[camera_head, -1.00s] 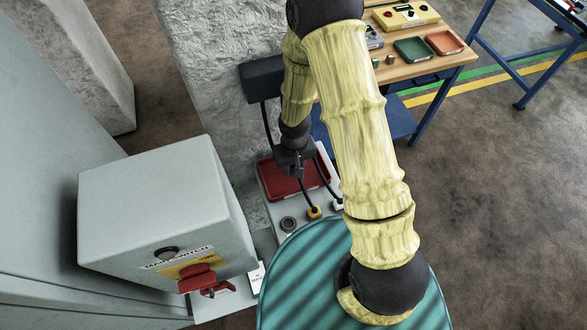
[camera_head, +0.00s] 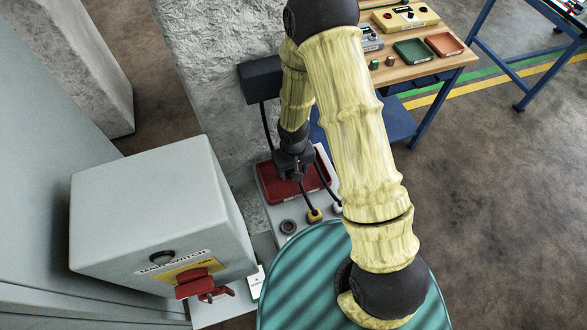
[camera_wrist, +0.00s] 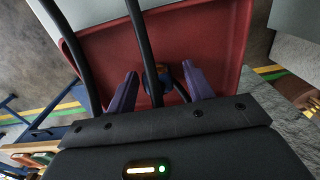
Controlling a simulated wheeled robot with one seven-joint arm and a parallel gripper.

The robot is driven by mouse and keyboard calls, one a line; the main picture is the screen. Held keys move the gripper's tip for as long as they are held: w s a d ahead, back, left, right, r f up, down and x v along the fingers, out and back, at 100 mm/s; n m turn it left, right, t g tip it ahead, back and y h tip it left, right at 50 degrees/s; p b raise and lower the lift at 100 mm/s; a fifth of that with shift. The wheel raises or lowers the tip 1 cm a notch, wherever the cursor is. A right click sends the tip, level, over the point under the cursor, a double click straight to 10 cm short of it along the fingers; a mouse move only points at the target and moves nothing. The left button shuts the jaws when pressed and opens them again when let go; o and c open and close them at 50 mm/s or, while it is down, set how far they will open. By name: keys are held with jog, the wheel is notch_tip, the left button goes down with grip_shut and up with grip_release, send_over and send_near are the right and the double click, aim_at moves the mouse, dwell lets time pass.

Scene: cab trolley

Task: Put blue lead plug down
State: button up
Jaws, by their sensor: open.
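My gripper (camera_head: 292,174) is low over the red tray (camera_head: 264,179) in the head view. In the wrist view its two purple fingers (camera_wrist: 160,87) are apart, over the red tray (camera_wrist: 222,35). The blue lead plug (camera_wrist: 164,78) shows as a small dark blue piece between and beyond the fingertips, partly hidden by a black cable. It appears to lie on the tray floor, with a gap to each finger. In the head view the plug is hidden or too small to make out.
A yellow plug (camera_head: 314,215) and a whitish plug (camera_head: 337,208) with black cables stand near the tray, beside an empty round socket (camera_head: 288,227). A grey switch box (camera_head: 150,210) with a red handle stands left. A wooden bench (camera_head: 440,62) is at the upper right.

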jog(key=shift+w+r, duration=0.1)
jog(key=shift+r, duration=0.5)
notch_tip(320, 180, up, 11)
jog(key=shift+b, duration=0.4)
jog(key=shift+d, duration=0.15)
jog(key=s+d+r+m+t, duration=0.2)
jog(key=s+d+r+m, duration=0.1)
jog(key=s+d+r, duration=0.4)
jog(key=d+r, duration=0.3)
jog(key=d, duration=0.1)
jog(key=shift+d+r+t, duration=0.3)
jog(key=shift+d, duration=0.1)
